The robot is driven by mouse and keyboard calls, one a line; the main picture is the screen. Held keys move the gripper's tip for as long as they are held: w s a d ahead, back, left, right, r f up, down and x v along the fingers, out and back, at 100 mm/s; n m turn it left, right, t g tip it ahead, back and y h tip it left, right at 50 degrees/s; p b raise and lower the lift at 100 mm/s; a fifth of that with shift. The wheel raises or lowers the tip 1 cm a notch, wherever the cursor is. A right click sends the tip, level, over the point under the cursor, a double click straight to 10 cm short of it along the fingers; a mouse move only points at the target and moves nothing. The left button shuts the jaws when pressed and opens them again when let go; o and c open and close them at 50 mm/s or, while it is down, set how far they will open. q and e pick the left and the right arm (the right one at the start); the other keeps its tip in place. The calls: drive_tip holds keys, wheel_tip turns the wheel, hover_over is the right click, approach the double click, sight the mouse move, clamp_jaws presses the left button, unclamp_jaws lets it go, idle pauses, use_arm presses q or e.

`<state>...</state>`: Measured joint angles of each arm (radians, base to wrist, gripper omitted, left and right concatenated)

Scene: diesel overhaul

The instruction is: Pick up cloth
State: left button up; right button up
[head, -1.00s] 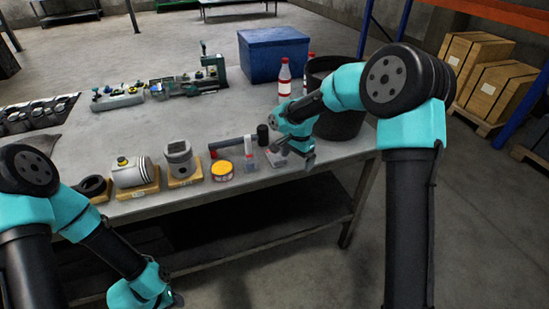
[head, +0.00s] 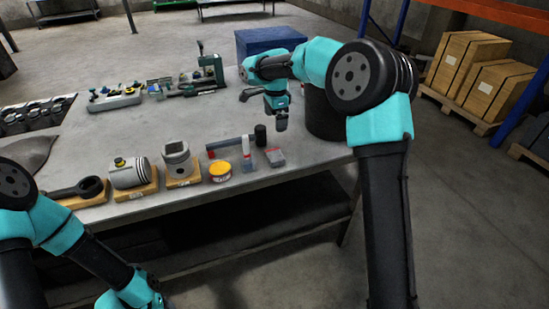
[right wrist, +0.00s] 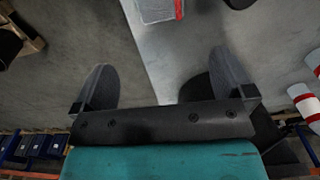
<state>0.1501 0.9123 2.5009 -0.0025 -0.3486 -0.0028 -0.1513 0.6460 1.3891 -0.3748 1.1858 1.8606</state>
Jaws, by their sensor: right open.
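A dark grey, softly folded sheet that looks like the cloth (head: 28,152) lies at the left of the workbench, partly hidden behind my left arm. My right gripper (head: 282,124) hangs over the right part of the bench, far from the cloth. In the right wrist view its two fingers (right wrist: 165,75) are spread apart with nothing between them. My left arm comes in at lower left in front of the bench; its gripper is cut off by the bottom edge.
A grey-and-red small box (head: 275,157), a yellow tin (head: 220,172), a piston (head: 130,173) and a connecting rod (head: 80,188) line the front of the bench (head: 125,130). A black bin (head: 325,118) and blue crate (head: 270,40) stand at right. The bench's middle is clear.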

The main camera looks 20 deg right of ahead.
hover_over(275, 154)
wheel_tip(275, 154, down, 11)
drive_tip(key=shift+s+f, duration=0.1)
drive_tip(key=shift+s, duration=0.05)
idle(0.4)
drive_tip(key=shift+f, duration=2.6)
drive_tip(key=shift+a, duration=0.1)
drive_tip(key=c, duration=0.6)
